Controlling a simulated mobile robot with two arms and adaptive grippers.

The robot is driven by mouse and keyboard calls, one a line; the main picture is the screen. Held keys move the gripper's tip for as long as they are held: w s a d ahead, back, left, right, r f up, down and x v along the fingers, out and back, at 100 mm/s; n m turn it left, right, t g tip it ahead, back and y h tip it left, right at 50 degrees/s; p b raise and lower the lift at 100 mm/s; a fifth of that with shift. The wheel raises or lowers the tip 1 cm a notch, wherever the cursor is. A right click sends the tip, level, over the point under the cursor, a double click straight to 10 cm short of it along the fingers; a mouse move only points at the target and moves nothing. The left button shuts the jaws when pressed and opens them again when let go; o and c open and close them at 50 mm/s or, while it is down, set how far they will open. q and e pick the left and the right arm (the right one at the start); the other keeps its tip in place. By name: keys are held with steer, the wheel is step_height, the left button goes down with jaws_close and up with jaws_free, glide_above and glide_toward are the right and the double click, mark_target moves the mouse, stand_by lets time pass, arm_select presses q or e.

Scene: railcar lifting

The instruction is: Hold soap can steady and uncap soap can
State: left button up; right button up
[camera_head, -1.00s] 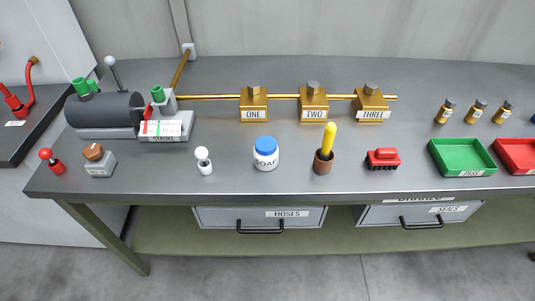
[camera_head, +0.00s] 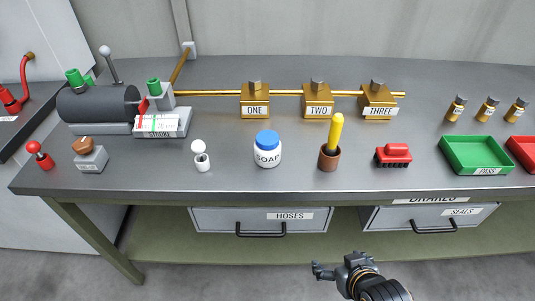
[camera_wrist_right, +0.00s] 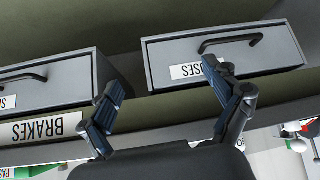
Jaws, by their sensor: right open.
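The soap can (camera_head: 267,155) is a white jar labelled SOAP with a blue cap (camera_head: 267,138) on top. It stands upright on the grey bench in the head view, near the middle of the front part. My right gripper (camera_head: 330,268) is in front of and below the bench edge, well apart from the can. In the right wrist view its two fingers (camera_wrist_right: 168,95) are spread apart with nothing between them. The can cannot be made out in the wrist view. My left gripper is not in view.
On the bench (camera_head: 230,180), a white-knobbed item (camera_head: 201,157) stands left of the can and a brown pot with a yellow handle (camera_head: 329,155) stands right. The HOSES drawer (camera_head: 260,221) is below.

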steer(key=w+a+r+t+y, duration=0.2)
steer(key=w+a+r+t, duration=0.25)
steer(key=w+r, duration=0.2)
steer(key=n+t+y, duration=0.2)
steer(key=t+y, duration=0.2)
glide_toward(273, 154)
steer(key=x, duration=0.6)
steer(key=shift+w+a+p, duration=0.15)
steer(key=shift+w+p, duration=0.1)
steer(key=shift+p, duration=0.15)
steer(key=shift+p+x, duration=0.4)
steer(key=shift+x, duration=2.2)
steer(key=shift+f, duration=0.1)
steer(key=c, duration=1.4)
steer(key=shift+o, duration=0.2)
